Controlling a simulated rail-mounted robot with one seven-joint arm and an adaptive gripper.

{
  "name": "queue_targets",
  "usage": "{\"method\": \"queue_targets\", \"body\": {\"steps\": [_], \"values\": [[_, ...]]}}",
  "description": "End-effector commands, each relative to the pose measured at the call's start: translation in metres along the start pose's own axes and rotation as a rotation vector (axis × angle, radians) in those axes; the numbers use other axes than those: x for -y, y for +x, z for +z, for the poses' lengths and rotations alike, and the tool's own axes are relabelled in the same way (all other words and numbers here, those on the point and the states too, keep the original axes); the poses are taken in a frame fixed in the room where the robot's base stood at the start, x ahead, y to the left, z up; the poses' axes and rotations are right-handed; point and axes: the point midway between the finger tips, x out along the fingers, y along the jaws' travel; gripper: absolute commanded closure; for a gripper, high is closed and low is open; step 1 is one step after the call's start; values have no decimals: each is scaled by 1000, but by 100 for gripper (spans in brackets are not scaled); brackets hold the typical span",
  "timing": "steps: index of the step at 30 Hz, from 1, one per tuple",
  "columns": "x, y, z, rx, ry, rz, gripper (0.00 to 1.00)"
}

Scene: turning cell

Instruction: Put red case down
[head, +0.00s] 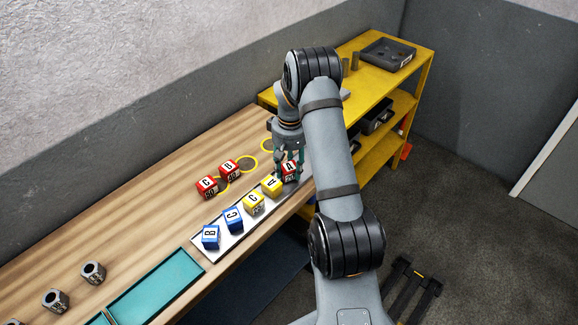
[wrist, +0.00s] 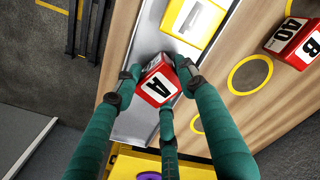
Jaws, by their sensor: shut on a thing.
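The red case (head: 290,170) has a white top marked A and is at the right end of the pale metal strip (head: 234,238). My gripper (head: 288,158) has its fingers around this case. In the wrist view, the three green fingers of my gripper (wrist: 160,84) close on the red case (wrist: 158,86), which is turned at an angle to the strip's edges. It is over the strip, close to a yellow case (wrist: 193,21). I cannot tell whether its underside touches the strip.
A yellow case (head: 272,185) and other yellow and blue cases line the strip. Red cases marked C (head: 207,187) and B (head: 229,170) stand behind on the wooden bench (head: 150,195), near yellow rings (head: 247,163). A yellow shelf (head: 362,78) stands beyond the bench's right end.

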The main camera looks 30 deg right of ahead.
Motion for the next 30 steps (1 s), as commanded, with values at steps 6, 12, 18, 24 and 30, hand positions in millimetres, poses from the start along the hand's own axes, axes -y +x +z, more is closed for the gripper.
{"method": "queue_targets", "body": {"steps": [6, 12, 18, 24, 30], "values": [[0, 6, 0, -2, 0, 0, 95], [0, 9, 0, -2, 0, 0, 95], [0, 8, 0, -1, 0, 0, 50], [0, 8, 0, -1, 0, 0, 40], [0, 8, 0, -1, 0, 0, 40]]}}
